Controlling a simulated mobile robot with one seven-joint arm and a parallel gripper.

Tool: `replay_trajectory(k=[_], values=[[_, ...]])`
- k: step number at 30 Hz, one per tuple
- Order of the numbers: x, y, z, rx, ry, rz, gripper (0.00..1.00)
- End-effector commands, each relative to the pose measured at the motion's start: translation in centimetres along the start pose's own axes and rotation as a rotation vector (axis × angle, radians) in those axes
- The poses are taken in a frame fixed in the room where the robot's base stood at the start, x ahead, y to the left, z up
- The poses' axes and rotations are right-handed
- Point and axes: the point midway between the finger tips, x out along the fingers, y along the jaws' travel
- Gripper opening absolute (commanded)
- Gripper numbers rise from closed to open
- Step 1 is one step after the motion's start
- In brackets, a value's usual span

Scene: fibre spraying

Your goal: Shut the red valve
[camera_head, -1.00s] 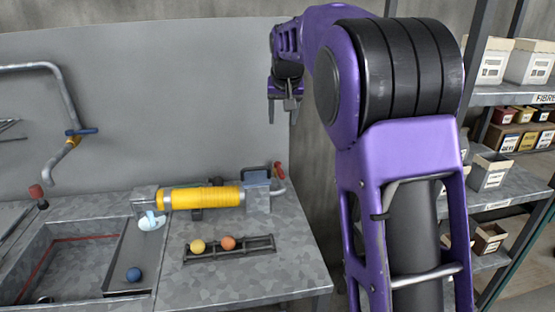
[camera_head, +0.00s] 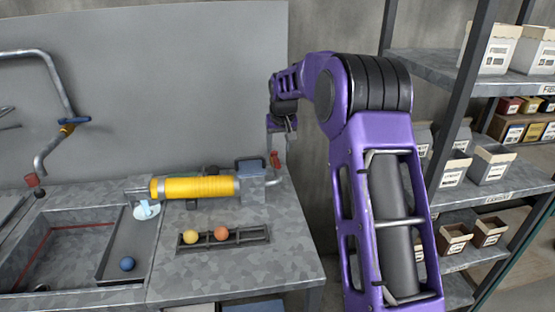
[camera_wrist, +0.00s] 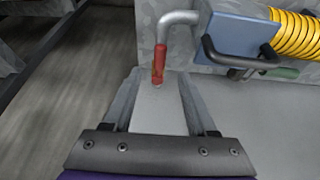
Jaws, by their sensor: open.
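A red valve handle (camera_head: 275,159) is on a bent grey pipe at the right end of the yellow coiled cylinder. It also shows in the wrist view as a red lever (camera_wrist: 159,64), hanging from the pipe's end. My gripper (camera_head: 279,140) is open, close above the handle in the head view. In the wrist view the lever's lower end lies in line with the gap between my fingers (camera_wrist: 160,84). I cannot tell whether it is between them or beyond. Nothing is held.
The yellow coiled cylinder (camera_head: 196,188) lies along the bench with a blue-grey block (camera_head: 250,172) and black handle (camera_wrist: 240,60) beside the valve. A rack with two balls (camera_head: 205,236) sits in front. Shelves (camera_head: 505,180) stand right. Another red knob (camera_head: 32,180) is at far left.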

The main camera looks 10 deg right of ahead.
Motion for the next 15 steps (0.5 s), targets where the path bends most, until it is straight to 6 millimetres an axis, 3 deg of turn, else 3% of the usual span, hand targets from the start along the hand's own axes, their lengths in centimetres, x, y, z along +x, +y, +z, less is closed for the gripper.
replay_trajectory(k=[6, 15], values=[[4.3, 0.0, 0.1, 0.0, -0.002, 0.0, 0.57], [6.6, 0.0, 0.0, 0.001, 0.0, 0.0, 0.57]])
